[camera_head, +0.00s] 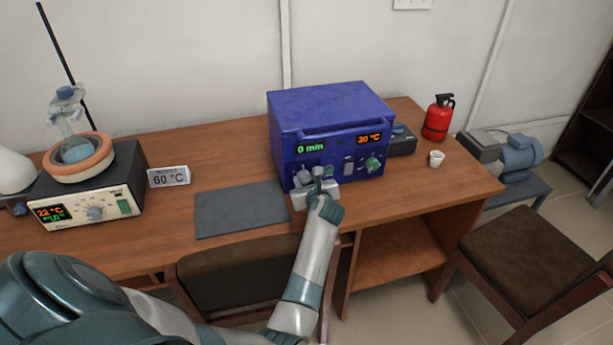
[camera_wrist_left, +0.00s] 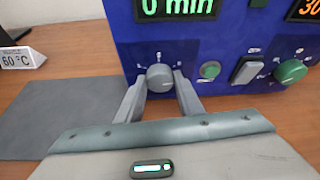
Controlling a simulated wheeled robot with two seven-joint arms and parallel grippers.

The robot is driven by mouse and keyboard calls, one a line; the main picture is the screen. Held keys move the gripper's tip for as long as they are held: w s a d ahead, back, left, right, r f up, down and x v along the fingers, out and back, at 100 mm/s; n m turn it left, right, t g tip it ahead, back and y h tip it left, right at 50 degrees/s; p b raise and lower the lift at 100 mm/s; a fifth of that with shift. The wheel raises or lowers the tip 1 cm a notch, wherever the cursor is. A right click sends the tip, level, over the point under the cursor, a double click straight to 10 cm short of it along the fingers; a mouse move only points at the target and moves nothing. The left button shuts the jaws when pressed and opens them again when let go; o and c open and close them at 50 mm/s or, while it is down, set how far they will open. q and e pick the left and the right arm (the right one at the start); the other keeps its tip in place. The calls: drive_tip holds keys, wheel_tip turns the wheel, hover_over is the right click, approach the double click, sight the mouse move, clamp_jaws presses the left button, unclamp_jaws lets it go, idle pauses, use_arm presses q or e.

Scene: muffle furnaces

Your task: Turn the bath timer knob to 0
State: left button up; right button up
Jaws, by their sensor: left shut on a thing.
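The blue box-shaped bath unit (camera_head: 330,110) stands on the wooden desk. Its left display (camera_head: 310,147) reads 0 min and its right display (camera_head: 370,138) reads 30 °C. The grey timer knob (camera_wrist_left: 160,77) sits under the 0 min display in the left wrist view. My left gripper (camera_wrist_left: 160,88) reaches the front panel with one finger on each side of this knob, shut on it. In the head view my left gripper (camera_head: 315,185) hides part of the lower left panel. My right gripper is not in view.
A green knob (camera_wrist_left: 290,71), a rocker switch (camera_wrist_left: 247,70) and a small green button (camera_wrist_left: 209,70) lie to the right of the timer knob. A grey mat (camera_head: 240,208) lies left of the unit. A heater with a flask (camera_head: 95,185) stands further left.

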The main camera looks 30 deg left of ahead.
use_arm(q)
drive_tip(key=shift+s+r+n+p, duration=0.1)
drive_tip(key=shift+r+n+p, duration=0.2)
drive_tip(key=shift+p, duration=0.1)
drive_tip(key=shift+a+f+t+h+p, duration=0.1)
drive_tip(key=shift+f+t+h+p, duration=0.05)
drive_tip(key=shift+t+h+p, duration=0.2)
drive_tip(key=shift+n, duration=0.5)
drive_tip(key=shift+f+n+t+h+p, duration=0.25)
drive_tip(key=shift+n+t+p, duration=0.15)
drive_tip(key=shift+n+t, duration=0.1)
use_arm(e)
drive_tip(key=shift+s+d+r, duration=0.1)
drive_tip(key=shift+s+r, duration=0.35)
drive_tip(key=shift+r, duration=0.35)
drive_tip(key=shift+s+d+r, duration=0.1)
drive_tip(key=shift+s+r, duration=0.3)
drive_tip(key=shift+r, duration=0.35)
use_arm(q)
drive_tip(key=o, duration=1.1)
drive_tip(key=shift+s, duration=0.1)
drive_tip(key=b+v, duration=0.1)
drive_tip(key=v, duration=1.6)
drive_tip(key=shift+s+r+b, duration=0.1)
drive_tip(key=shift+s+b, duration=0.05)
drive_tip(key=shift+b, duration=0.15)
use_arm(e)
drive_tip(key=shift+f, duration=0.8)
